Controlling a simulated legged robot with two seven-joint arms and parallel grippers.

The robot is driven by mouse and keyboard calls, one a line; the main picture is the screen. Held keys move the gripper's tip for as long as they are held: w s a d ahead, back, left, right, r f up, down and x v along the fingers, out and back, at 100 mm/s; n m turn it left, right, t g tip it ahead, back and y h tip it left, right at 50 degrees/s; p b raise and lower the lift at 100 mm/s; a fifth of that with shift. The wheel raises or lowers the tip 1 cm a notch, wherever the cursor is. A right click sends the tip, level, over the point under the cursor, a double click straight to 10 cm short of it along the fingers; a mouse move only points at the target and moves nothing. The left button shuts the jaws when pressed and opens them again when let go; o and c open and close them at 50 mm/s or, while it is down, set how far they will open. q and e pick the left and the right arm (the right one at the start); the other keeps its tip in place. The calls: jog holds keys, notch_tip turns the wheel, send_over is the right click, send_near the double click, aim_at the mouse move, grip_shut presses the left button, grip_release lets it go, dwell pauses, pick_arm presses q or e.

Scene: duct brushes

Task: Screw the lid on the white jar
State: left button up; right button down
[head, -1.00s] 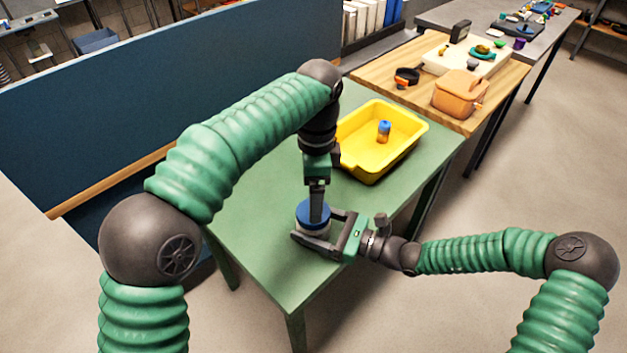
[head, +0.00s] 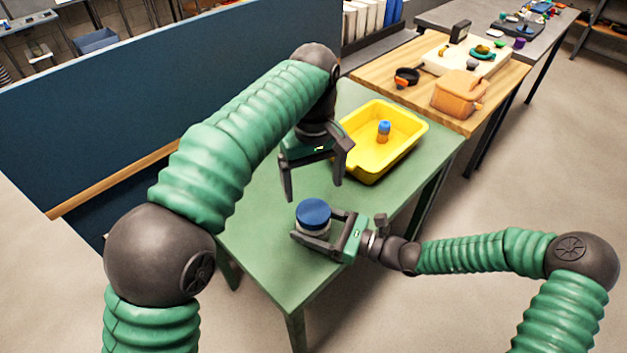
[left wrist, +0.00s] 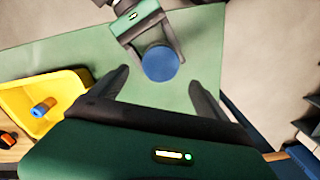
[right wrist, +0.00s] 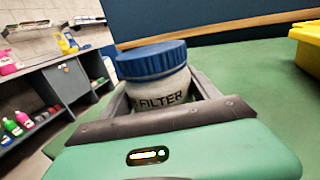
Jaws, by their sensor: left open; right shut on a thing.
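The white jar (right wrist: 160,93) with "FILTER" on its side stands upright on the green table, and it also shows in the head view (head: 313,232). The blue lid (right wrist: 152,60) sits on top of the jar, looking about level; I cannot tell how tight it is. It also shows in the head view (head: 313,212) and the left wrist view (left wrist: 161,63). My right gripper (head: 322,226) is shut on the jar from the right side. My left gripper (head: 313,190) is open and empty, above and behind the lid, apart from it.
A yellow tray (head: 362,172) holding a small blue-and-orange container (head: 384,130) stands at the table's back right. A dark blue panel (head: 100,130) rises behind the green table (head: 265,245). A wooden table (head: 385,70) with a tan box (head: 459,92) stands beyond.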

aim_at(314, 210)
pick_arm(q)
notch_tip(314, 210, down, 8)
jog(key=shift+f, duration=0.1)
dwell(0.4)
jog(key=c, duration=1.5)
jog(key=m, duration=1.1)
pick_arm(e)
jog(key=shift+a, duration=0.1)
pick_arm(q)
jog(key=o, duration=1.6)
jog(key=shift+c, duration=0.2)
jog(key=shift+r, duration=2.35)
